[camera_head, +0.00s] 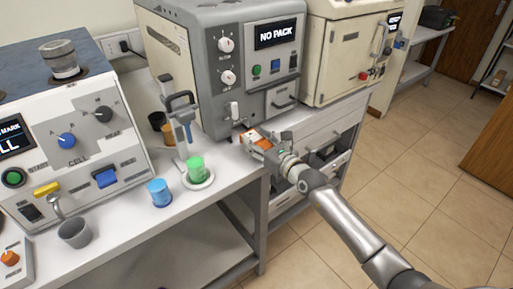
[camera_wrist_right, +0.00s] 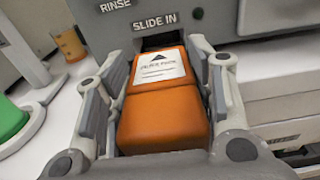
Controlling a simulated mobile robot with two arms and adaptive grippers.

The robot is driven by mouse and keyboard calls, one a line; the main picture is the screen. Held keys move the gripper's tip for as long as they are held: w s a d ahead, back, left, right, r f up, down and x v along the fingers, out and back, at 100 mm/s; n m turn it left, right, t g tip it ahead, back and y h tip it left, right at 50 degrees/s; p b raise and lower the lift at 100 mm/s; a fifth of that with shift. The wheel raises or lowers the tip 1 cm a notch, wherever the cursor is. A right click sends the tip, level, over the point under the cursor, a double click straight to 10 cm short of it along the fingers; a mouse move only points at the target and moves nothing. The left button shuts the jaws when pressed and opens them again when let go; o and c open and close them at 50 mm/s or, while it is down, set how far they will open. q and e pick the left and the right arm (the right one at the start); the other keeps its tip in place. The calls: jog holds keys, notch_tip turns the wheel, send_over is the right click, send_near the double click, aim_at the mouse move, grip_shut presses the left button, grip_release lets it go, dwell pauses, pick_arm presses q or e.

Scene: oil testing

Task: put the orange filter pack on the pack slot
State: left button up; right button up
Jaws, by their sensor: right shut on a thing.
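The orange filter pack (camera_wrist_right: 160,122) has a white label on its top. My right gripper (camera_head: 262,142) is shut on it, with one finger along each side in the right wrist view. The pack's far end points at the dark pack slot (camera_wrist_right: 160,41) under the words SLIDE IN and appears to be at its mouth. I cannot tell how far in it sits. In the head view the pack (camera_head: 250,137) shows as a small orange patch at the lower front of the grey machine (camera_head: 196,60). My left gripper is not in view.
The machine's screen (camera_head: 276,34) reads NO PACK. A green cup (camera_head: 196,170) and a blue cup (camera_head: 158,193) stand on the bench (camera_head: 225,165) left of my right gripper. A cream machine (camera_head: 340,55) stands to the right. Tiled floor (camera_head: 420,150) is open beyond the bench.

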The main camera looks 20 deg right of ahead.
jog(key=shift+w+f, duration=0.2)
jog(key=o, duration=1.1)
jog(key=shift+f, duration=0.15)
jog(key=shift+r, duration=0.25)
jog(key=v, duration=1.2)
jog(key=shift+f, duration=0.1)
